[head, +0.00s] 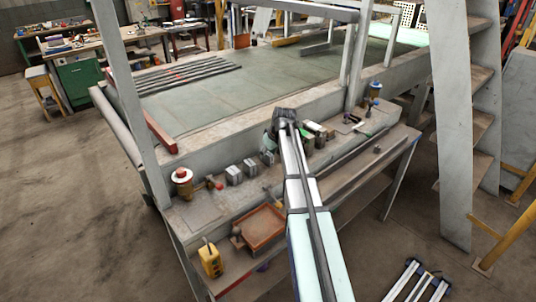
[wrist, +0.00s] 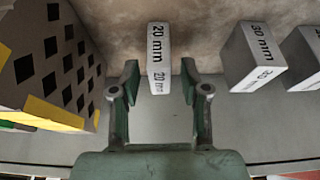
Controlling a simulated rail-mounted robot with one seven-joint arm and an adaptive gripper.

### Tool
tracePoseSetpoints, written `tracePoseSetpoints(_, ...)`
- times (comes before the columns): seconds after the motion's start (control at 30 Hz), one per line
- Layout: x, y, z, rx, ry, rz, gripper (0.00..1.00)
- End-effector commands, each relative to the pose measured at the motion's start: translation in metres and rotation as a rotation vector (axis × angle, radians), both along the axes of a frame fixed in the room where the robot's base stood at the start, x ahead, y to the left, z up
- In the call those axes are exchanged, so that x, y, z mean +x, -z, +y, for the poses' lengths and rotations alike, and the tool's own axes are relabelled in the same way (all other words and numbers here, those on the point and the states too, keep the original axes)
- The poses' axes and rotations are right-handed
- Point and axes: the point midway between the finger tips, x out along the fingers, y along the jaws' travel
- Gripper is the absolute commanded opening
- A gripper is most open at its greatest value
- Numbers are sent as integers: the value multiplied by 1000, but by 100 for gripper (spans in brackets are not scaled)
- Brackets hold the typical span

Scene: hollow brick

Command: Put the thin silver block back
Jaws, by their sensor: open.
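The thin silver block (wrist: 159,58), marked "20 mm", stands upright on the shelf surface in the wrist view. In the head view it appears as a small block (head: 268,158) beside wider silver blocks. My gripper (wrist: 160,82) is open, with one finger on each side of the block's near end. I see gaps between the block and both fingers; they are not shut on it. In the head view my gripper (head: 269,142) is small and dark, at the far end of my arm, so its fingers are hard to make out.
A wider silver block (wrist: 252,57) and another (wrist: 304,58) stand to the right. A dark piece with square holes and yellow edges (wrist: 52,62) stands close on the left. An orange tray (head: 263,228) and a yellow device (head: 210,260) lie on the bench's near end.

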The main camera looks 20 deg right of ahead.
Motion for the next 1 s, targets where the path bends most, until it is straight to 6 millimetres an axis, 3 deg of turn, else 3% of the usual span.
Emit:
tracePoseSetpoints(0.27, -5, -14, -1, -1, 0, -1, 45)
tracePoseSetpoints(0.7, -33, -85, -9, 0, 1, -2, 45)
tracePoseSetpoints(1.0, -44, -112, -12, 0, 0, 0, 45)
